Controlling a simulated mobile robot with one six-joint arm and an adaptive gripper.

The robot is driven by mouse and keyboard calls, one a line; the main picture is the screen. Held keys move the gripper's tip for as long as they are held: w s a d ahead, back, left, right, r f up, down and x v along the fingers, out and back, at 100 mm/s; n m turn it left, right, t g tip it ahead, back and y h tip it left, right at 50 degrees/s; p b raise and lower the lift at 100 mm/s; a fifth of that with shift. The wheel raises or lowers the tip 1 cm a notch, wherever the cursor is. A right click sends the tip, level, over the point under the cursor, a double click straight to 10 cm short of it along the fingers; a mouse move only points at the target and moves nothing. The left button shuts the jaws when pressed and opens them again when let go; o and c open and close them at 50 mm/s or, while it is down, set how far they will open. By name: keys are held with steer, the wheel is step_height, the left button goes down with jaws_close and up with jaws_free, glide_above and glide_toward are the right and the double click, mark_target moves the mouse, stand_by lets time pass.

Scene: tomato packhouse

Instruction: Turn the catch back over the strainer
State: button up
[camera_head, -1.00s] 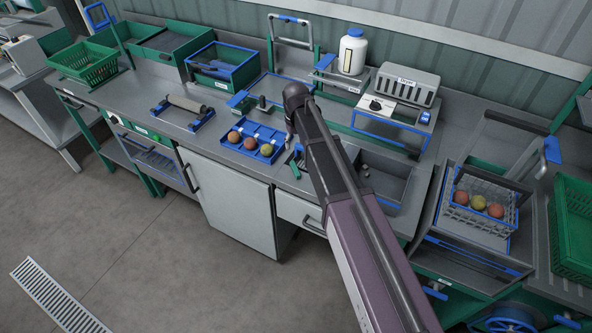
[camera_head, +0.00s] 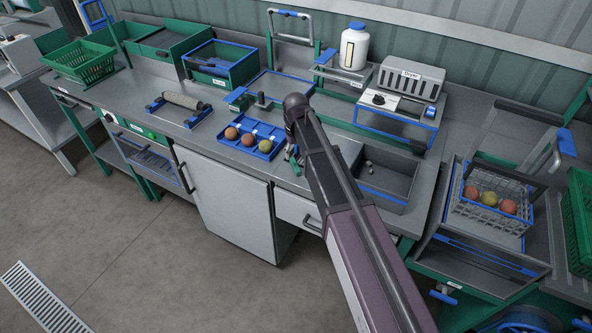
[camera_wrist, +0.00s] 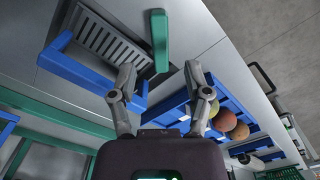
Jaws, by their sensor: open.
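The strainer (camera_wrist: 100,38) is a grey slotted plate at the upper left of the wrist view, edged by a blue frame. The catch (camera_wrist: 159,40) is a green bar beside the strainer's right end, apparently turned clear of the slots. Its green also shows at the worktop's front in the head view (camera_head: 293,156). My gripper (camera_wrist: 160,76) is open and empty, its fingers either side of the catch's near end in the picture. I cannot tell whether either finger touches it. In the head view my arm hides most of the strainer.
A blue tray (camera_wrist: 180,99) of tomatoes lies close to my right finger. Behind stand a white bottle (camera_head: 353,48) and a dryer (camera_head: 411,80). A grey basin (camera_head: 397,204) sits right of my arm. A roller (camera_head: 182,101) lies left on the bench.

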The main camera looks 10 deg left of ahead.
mark_target(296, 166)
steer(key=shift+f+b, duration=2.75)
steer(key=shift+f, duration=0.3)
jaws_close()
